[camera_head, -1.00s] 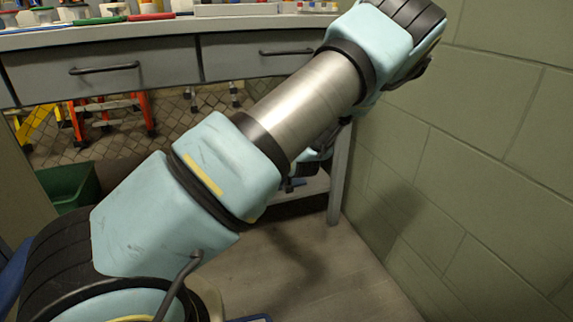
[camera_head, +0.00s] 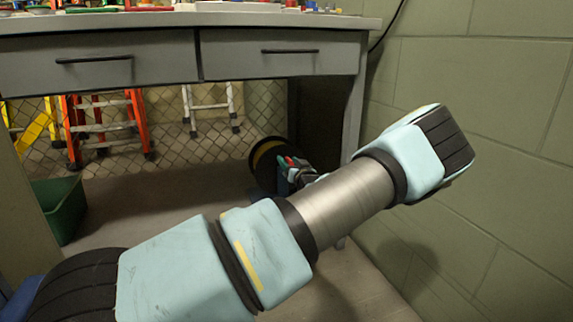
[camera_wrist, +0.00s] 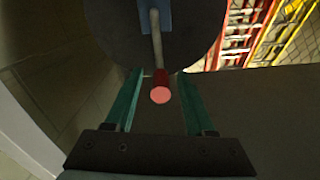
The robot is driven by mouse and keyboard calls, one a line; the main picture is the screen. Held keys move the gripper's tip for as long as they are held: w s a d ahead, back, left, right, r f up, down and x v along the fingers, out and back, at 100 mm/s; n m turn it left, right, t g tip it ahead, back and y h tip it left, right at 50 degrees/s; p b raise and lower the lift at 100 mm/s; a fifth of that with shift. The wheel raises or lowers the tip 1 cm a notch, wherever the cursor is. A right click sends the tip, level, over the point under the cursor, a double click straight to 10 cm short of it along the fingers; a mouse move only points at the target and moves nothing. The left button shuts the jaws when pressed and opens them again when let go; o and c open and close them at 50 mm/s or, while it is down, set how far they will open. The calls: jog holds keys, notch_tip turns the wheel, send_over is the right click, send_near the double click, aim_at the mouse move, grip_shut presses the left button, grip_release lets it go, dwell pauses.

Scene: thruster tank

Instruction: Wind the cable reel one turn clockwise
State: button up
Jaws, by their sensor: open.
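The cable reel (camera_head: 258,166) stands on the floor under the bench, a dark disc with a yellow band. In the wrist view its dark round face (camera_wrist: 195,40) fills the top, with a blue piece at the hub and a pale crank rod (camera_wrist: 156,40). The rod ends in a red handle (camera_wrist: 160,88) pointing towards the camera. My gripper (camera_wrist: 160,74) is open, with one green finger on each side of the handle and a gap to each. In the head view my gripper (camera_head: 287,173) is at the reel's right side, partly hidden by my arm.
The bench (camera_head: 230,19) with two drawers is above the reel, and its right leg (camera_head: 353,115) is close to my arm. A green block wall (camera_head: 480,150) bounds the right. A green bin (camera_head: 62,208) stands left. Ladders (camera_head: 104,125) stand behind a wire fence.

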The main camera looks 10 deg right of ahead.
jog(key=shift+w+a, duration=0.2)
jog(key=shift+w, duration=1.1)
jog(key=shift+c, duration=0.3)
grip_shut()
